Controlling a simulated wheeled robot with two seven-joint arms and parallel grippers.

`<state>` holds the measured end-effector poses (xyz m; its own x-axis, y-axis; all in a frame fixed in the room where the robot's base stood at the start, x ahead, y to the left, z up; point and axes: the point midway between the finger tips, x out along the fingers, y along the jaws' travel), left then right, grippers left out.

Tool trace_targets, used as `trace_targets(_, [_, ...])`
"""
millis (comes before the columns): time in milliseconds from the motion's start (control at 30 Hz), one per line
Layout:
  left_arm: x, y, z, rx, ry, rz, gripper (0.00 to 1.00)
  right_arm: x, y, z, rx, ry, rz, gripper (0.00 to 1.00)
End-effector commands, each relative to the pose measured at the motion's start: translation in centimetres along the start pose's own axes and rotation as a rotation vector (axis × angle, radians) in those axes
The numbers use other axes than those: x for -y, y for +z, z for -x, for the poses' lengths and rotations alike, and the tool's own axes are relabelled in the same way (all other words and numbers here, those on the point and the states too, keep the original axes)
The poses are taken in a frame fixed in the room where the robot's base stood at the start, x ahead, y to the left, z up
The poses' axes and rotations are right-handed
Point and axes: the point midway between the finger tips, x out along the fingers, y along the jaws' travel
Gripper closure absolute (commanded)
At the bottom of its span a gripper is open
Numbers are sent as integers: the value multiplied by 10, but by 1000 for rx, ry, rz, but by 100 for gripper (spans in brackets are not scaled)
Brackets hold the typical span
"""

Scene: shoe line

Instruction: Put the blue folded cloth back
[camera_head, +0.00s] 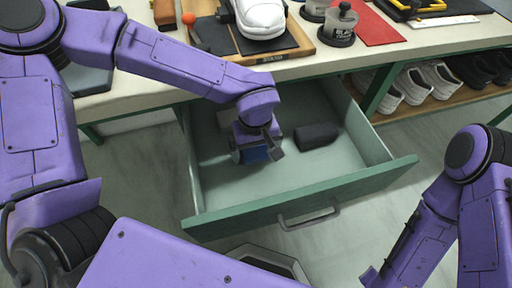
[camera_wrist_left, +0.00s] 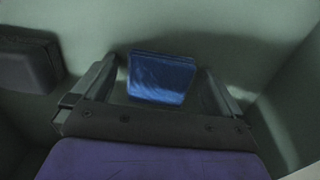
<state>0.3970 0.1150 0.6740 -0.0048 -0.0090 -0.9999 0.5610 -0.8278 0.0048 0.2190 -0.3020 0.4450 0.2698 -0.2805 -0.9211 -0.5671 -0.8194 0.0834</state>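The blue folded cloth (camera_head: 255,154) lies in the open green drawer (camera_head: 345,187), toward its left side. My left gripper (camera_head: 258,150) reaches down into the drawer over the cloth and partly hides it. In the left wrist view the cloth (camera_wrist_left: 161,79) sits between the two spread fingers of my left gripper (camera_wrist_left: 160,82). A gap shows on each side of the cloth, so the fingers look open around it and not pressed on it. My right arm shows at the lower right, but its gripper is out of view.
A dark block (camera_head: 317,135) lies in the drawer right of my left gripper; it also shows in the left wrist view (camera_wrist_left: 28,62). The workbench (camera_head: 330,62) above holds a white shoe (camera_head: 262,17) on a board and tins. Shoes stand on a shelf at right.

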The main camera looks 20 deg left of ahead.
Motion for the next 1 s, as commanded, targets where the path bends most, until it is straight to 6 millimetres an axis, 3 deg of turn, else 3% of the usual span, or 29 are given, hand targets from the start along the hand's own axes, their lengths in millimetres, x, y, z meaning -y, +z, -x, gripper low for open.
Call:
trace_targets(167, [0, 0, 9, -2, 3, 1, 0, 0, 0, 1, 0, 0, 0, 57])
trace_targets(500, [-1, 0, 93, -3, 4, 0, 0, -2, -10, 26, 0, 0, 0, 57])
trace_targets(600, [0, 0, 110, -1, 2, 2, 0, -3, -12, 29, 0, 0, 0, 57])
trace_targets(733, [0, 0, 122, 0, 1, 1, 0, -3, -13, 31, 0, 0, 0, 57])
trace_targets(1000, [0, 0, 123, 0, 0, 0, 0, -3, -12, 30, 0, 0, 0, 57])
